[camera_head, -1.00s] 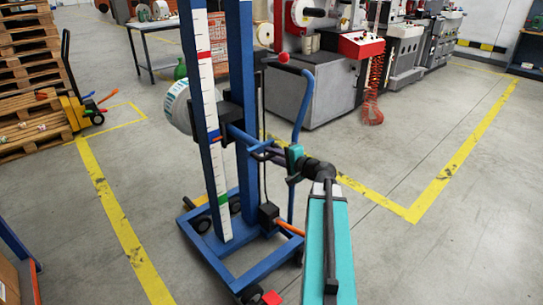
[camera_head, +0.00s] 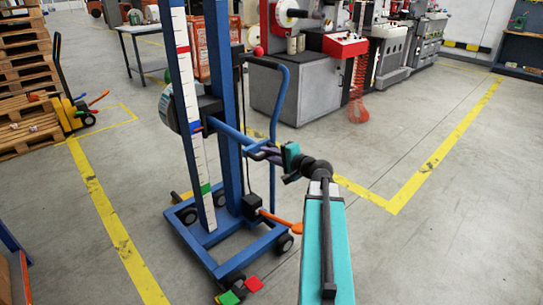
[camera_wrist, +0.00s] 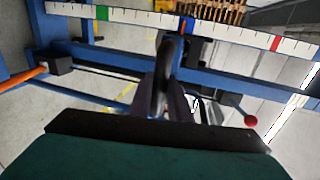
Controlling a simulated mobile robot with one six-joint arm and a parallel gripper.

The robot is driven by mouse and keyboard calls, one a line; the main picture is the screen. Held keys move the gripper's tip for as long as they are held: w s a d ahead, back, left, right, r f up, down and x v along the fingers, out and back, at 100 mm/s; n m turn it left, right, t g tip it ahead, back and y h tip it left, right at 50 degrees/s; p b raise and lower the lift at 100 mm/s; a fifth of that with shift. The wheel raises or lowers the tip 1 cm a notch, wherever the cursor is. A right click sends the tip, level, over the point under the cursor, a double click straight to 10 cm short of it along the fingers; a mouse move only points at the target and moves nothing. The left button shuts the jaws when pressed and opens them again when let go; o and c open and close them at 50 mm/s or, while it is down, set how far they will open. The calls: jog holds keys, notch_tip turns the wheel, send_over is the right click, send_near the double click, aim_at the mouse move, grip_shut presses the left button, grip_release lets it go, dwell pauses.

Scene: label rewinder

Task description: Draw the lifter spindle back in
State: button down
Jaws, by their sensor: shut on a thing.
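The blue lifter spindle (camera_head: 231,134) slants from the dark carriage block (camera_head: 209,108) on the lifter mast (camera_head: 219,60) towards my arm. My gripper (camera_head: 264,152) is shut on the handle at the spindle's near end, just right of the mast. In the wrist view, the fingers (camera_wrist: 160,100) close around a dark upright part in the middle. The exact contact is dark and partly hidden. A pale roll (camera_head: 167,108) shows on the far side of the mast, largely covered by the ruled post (camera_head: 184,75).
The lifter's wheeled blue base (camera_head: 229,262) stands on the floor, with an orange lever (camera_head: 281,221) on its right. Green (camera_head: 229,298) and red (camera_head: 253,284) pads show at its front. A grey machine (camera_head: 303,75) stands behind. Floor to the right is clear.

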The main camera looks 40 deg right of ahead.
jog(key=shift+s+f, duration=0.15)
jog(key=c, duration=1.6)
grip_release()
jog(key=shift+s, duration=0.1)
jog(key=shift+c, duration=0.2)
jog(key=shift+s, duration=0.1)
jog(key=p+v, duration=0.2)
jog(key=v, duration=0.6)
jog(key=shift+r+p, duration=0.3)
jog(key=shift+r, duration=0.05)
jog(key=p, duration=0.5)
jog(key=shift+s+d+r, duration=0.1)
jog(key=shift+s+d, duration=0.1)
jog(key=shift+s, duration=0.2)
jog(key=p+v, duration=0.1)
jog(key=p, duration=0.7)
jog(key=shift+s+a, duration=0.15)
jog(key=shift+s, duration=0.2)
jog(key=shift+p+v, duration=1.15)
jog(key=shift+v, duration=0.25)
